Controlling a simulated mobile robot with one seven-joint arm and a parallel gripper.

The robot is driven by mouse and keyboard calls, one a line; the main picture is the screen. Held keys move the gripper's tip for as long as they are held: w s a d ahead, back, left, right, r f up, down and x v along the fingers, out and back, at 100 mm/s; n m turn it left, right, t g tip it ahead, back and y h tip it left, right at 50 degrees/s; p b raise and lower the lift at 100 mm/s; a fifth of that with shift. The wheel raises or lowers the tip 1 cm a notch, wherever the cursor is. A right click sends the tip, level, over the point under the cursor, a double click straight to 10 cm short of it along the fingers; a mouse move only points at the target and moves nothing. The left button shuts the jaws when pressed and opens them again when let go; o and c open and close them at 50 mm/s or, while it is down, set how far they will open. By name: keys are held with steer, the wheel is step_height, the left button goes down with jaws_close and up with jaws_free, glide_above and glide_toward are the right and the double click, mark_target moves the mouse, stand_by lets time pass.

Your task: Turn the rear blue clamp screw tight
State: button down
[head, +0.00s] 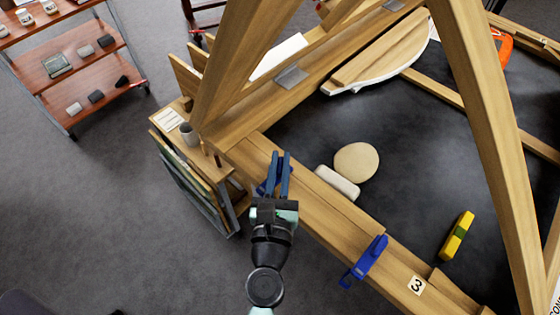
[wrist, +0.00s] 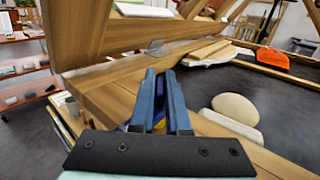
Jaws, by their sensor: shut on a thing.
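The rear blue clamp (head: 262,187) sits on the wooden beam, mostly hidden behind my gripper. My gripper (head: 281,160) has slate-blue fingers and is over this clamp in the head view. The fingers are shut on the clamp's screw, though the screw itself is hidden. How far the screw is turned cannot be seen.
A second blue clamp (head: 366,260) is on the beam nearer the "3" label (head: 416,285). A round beige pad (head: 356,162) and a pale block (head: 337,182) lie beside the beam. Thick slanted timbers (head: 240,65) rise close by. A shelf cart (head: 75,65) stands at upper left.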

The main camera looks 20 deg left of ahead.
steer(key=shift+m+t+h, duration=0.4)
steer(key=shift+m+h, duration=1)
steer(key=shift+h, duration=0.8)
steer(key=shift+m+h+b, duration=0.5)
steer(key=shift+m+h, duration=0.6)
steer(key=shift+h, duration=0.6)
steer(key=c, duration=0.9)
jaws_free()
steer(key=shift+s, duration=0.1)
steer(key=s+a+b, duration=0.1)
steer(key=s+b, duration=0.1)
steer(key=s, duration=1)
steer(key=shift+s+a+b, duration=0.35)
steer(key=shift+a+b, duration=0.05)
